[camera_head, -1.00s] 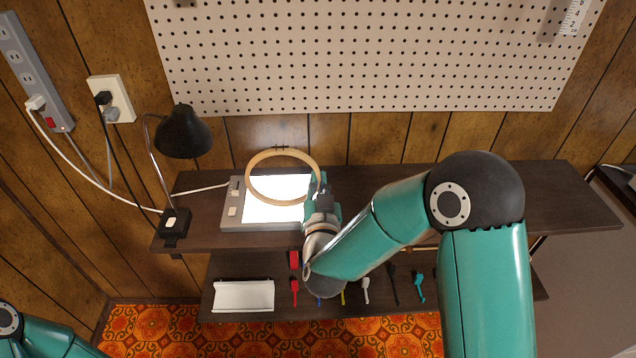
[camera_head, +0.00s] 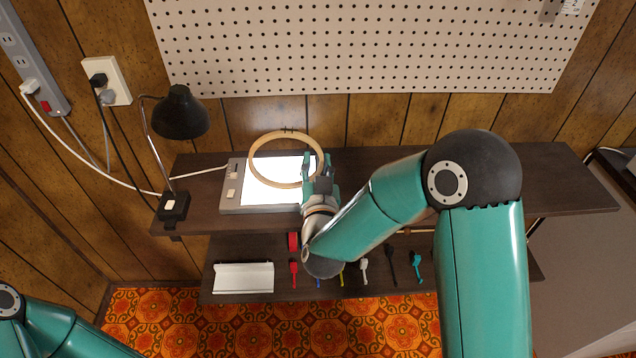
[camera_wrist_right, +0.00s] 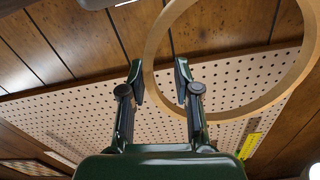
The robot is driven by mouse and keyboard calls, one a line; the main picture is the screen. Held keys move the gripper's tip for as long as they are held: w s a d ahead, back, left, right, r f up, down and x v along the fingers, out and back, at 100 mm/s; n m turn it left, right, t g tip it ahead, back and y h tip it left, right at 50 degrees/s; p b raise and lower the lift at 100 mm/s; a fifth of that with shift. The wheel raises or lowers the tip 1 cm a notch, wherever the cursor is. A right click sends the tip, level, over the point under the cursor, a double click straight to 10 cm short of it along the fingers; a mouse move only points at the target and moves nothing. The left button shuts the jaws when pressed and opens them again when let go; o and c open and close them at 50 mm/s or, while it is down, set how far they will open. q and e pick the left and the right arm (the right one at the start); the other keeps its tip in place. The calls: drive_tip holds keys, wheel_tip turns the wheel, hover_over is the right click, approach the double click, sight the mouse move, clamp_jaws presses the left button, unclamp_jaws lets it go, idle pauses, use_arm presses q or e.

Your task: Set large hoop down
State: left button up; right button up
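The large wooden hoop (camera_head: 257,173) is an empty ring with a small clamp at its top. It overlaps the lit pad (camera_head: 228,203) on the tabletop, and its top edge shows against the wall. I cannot tell whether it rests on the pad or leans on the wall. My right gripper (camera_head: 319,170) is at the hoop's right side. In the right wrist view the fingers (camera_wrist_right: 160,82) stand apart, with the hoop's rim (camera_wrist_right: 151,62) passing between them, nearer the left finger. Only part of my left arm shows at the lower left, and its gripper is out of view.
A black lamp (camera_head: 180,113) stands left of the pad, with cords running to a wall outlet (camera_head: 107,81). A pegboard (camera_head: 370,45) hangs behind. A lower shelf holds a white tray (camera_head: 243,278) and several small coloured tools. The tabletop (camera_head: 480,190) right of my arm is clear.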

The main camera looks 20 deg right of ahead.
drive_tip(key=b+v, duration=0.1)
drive_tip(key=v, duration=0.7)
drive_tip(key=shift+s+a+b, duration=0.15)
drive_tip(key=shift+s+b, duration=0.1)
drive_tip(key=shift+b, duration=0.05)
drive_tip(key=shift+b+v, duration=1.65)
drive_tip(key=shift+b, duration=4.05)
